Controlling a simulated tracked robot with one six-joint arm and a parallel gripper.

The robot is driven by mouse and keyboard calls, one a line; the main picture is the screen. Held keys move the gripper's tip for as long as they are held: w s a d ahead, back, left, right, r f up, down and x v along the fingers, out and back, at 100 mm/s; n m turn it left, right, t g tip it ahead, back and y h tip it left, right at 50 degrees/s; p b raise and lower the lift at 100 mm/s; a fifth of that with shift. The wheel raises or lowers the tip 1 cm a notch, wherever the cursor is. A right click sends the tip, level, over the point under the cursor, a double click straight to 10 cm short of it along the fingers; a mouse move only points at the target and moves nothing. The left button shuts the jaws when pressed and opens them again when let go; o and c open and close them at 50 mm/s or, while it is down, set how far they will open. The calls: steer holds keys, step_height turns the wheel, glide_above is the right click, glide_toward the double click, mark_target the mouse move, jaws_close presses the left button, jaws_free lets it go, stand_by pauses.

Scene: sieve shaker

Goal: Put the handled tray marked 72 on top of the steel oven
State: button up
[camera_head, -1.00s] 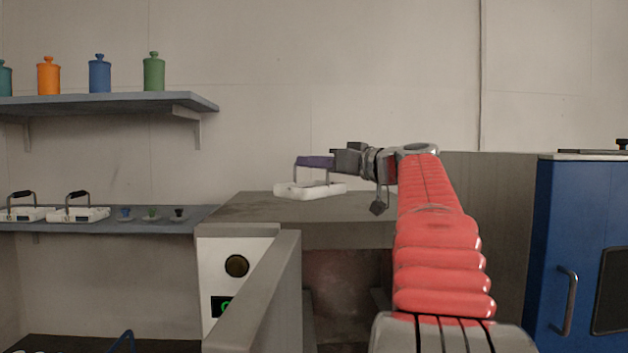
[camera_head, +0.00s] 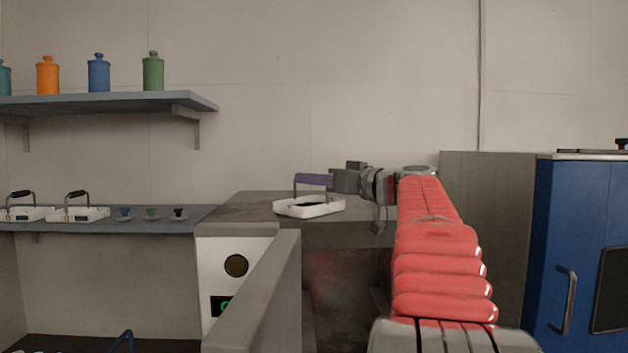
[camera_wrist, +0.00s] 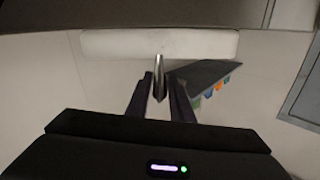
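A white handled tray (camera_head: 309,209) with a purple grip hangs level from my gripper (camera_head: 332,180). My gripper is shut on the tray's handle. The tray is over the top of the steel oven (camera_head: 250,207), near its front edge; I cannot tell whether its underside touches the surface. In the wrist view the tray (camera_wrist: 160,44) shows as a white band beyond my gripper's fingers (camera_wrist: 160,95). No number is readable on it. The oven's front has a dark knob and a green display.
Coloured jars (camera_head: 153,73) stand on the upper shelf. A blue cabinet (camera_head: 571,250) is at right. The oven's top left is clear.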

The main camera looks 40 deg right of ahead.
steer(key=o, duration=0.3)
steer(key=shift+r, duration=0.1)
steer(key=s, duration=0.8)
steer(key=s+d, duration=0.1)
steer(key=s, duration=0.3)
stand_by(0.9)
